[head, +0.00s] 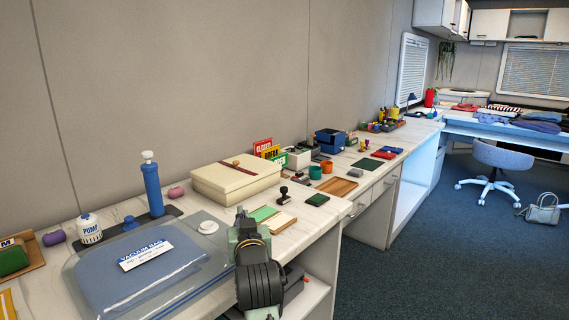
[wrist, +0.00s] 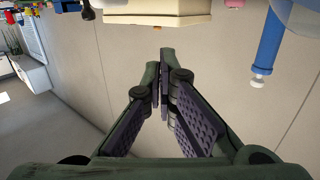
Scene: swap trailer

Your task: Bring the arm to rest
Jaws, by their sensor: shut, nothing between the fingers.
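My gripper (wrist: 163,90) is in the middle of the wrist view, its two fingers together with nothing between them. In the head view my arm's end is over the front edge of the white counter (head: 330,212), beside the vacuum bag (head: 185,280). The fingertips cannot be made out there. The wrist view appears upside down and shows the wall behind the fingers. In it, the cream box (wrist: 155,8) and the blue pump (wrist: 268,45) show at the top, apart from the fingers.
The cream box (head: 235,180), blue pump (head: 152,188), a stamp (head: 284,194) and a green-topped pad (head: 268,217) stand near my arm. More small items line the counter farther back. Open carpet (head: 430,260) lies to the right, with a chair (head: 500,160) and a bag (head: 541,212).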

